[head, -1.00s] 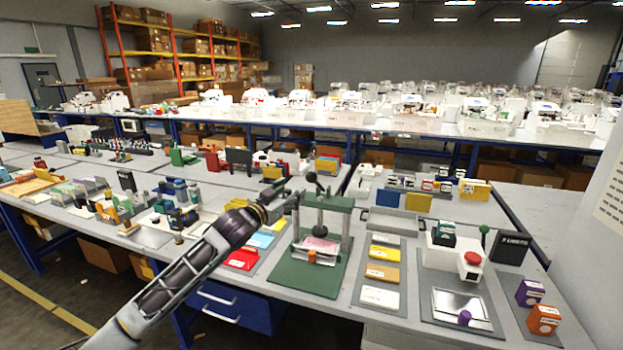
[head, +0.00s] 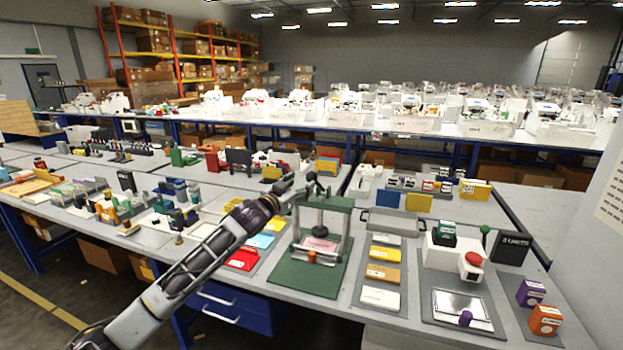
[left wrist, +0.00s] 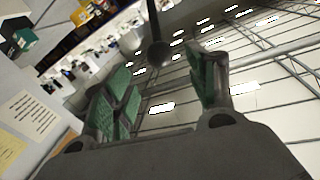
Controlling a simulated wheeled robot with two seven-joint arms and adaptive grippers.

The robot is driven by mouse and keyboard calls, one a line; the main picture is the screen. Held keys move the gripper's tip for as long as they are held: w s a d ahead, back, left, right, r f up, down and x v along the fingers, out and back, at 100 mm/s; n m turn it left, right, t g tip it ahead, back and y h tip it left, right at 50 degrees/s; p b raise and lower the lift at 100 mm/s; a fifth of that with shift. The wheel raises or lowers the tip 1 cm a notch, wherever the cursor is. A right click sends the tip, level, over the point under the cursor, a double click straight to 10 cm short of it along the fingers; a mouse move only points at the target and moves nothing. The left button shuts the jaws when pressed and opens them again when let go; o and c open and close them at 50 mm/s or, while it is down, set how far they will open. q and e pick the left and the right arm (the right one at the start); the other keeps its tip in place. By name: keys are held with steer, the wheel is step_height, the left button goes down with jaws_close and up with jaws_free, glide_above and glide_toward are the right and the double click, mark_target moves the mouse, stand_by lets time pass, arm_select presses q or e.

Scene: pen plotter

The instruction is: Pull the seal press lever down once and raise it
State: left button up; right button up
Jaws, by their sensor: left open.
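The seal press (head: 326,215) is a green frame on a green base with grey posts, standing on the front table in the head view. A pink and white piece (head: 320,244) lies on its bed. Its lever ends in a dark ball knob (head: 311,177), raised above the top bar. My left gripper (head: 303,189) is open, close to the knob on its left. In the left wrist view the knob (left wrist: 159,52) shows in the gap between the spread green-padded fingers (left wrist: 160,85); I cannot tell whether it is between or just beyond the tips. My right gripper is out of view.
A mat with coloured cards (head: 383,273) lies right of the press. A grey tray (head: 395,222) stands behind those cards. Red and blue cards (head: 243,260) lie left of the press under my left arm. A white device with a red button (head: 472,262) stands farther right.

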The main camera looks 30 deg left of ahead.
mark_target(309, 179)
arm_select(q)
steer(key=shift+w, duration=0.55)
steer(key=shift+w+a, duration=0.1)
steer(key=shift+w, duration=2.55)
steer(key=shift+w+a, duration=0.1)
steer(key=shift+w, duration=0.8)
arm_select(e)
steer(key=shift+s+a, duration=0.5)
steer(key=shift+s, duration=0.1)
